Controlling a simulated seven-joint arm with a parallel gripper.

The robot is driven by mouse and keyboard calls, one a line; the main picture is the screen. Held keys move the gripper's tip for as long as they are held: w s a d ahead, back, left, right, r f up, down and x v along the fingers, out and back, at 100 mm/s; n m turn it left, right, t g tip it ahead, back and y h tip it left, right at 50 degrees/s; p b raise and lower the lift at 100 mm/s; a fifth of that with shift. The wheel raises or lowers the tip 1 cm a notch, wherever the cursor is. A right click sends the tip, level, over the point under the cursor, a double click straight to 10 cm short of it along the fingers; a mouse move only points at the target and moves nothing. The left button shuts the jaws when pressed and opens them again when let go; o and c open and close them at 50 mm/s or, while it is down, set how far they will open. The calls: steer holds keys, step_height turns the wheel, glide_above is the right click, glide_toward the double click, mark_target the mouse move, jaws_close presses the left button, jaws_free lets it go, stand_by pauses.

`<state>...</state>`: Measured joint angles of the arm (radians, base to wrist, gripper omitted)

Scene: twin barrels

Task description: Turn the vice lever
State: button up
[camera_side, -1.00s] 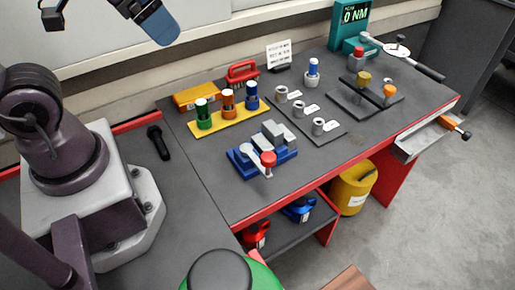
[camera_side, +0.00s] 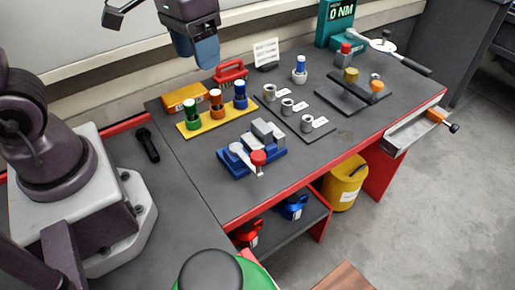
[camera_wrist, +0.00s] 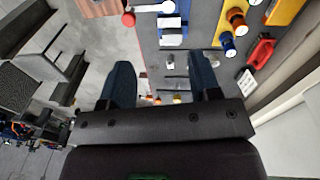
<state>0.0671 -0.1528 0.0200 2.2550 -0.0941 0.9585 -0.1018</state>
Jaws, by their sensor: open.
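The blue vice (camera_side: 238,162) with grey jaws sits on the dark bench top near its front edge. Its white lever (camera_side: 244,157) ends in a red knob (camera_side: 258,157) that points toward the front. In the wrist view the red knob (camera_wrist: 128,19) and lever (camera_wrist: 150,9) show at the top edge, with part of the vice (camera_wrist: 172,38) beside them. My gripper (camera_side: 206,54) is high above the back of the bench, well apart from the vice. In the wrist view my gripper (camera_wrist: 162,88) has its two blue fingers spread, with nothing between them.
A yellow tray (camera_side: 212,124) with green, orange and blue capped cylinders stands behind the vice. The bench front left of the vice is clear.

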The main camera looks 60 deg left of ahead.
mark_target(258, 154)
steer(key=w+d+f+n+g+h, duration=0.2)
steer(key=w+d+f+n+g, duration=0.25)
steer(key=w+f+n, duration=0.35)
steer(key=x, duration=0.8)
steer(key=w+d+x, duration=0.1)
steer(key=x, duration=0.3)
steer(key=shift+w+d, duration=0.1)
steer(key=shift+w, duration=0.05)
jaws_close()
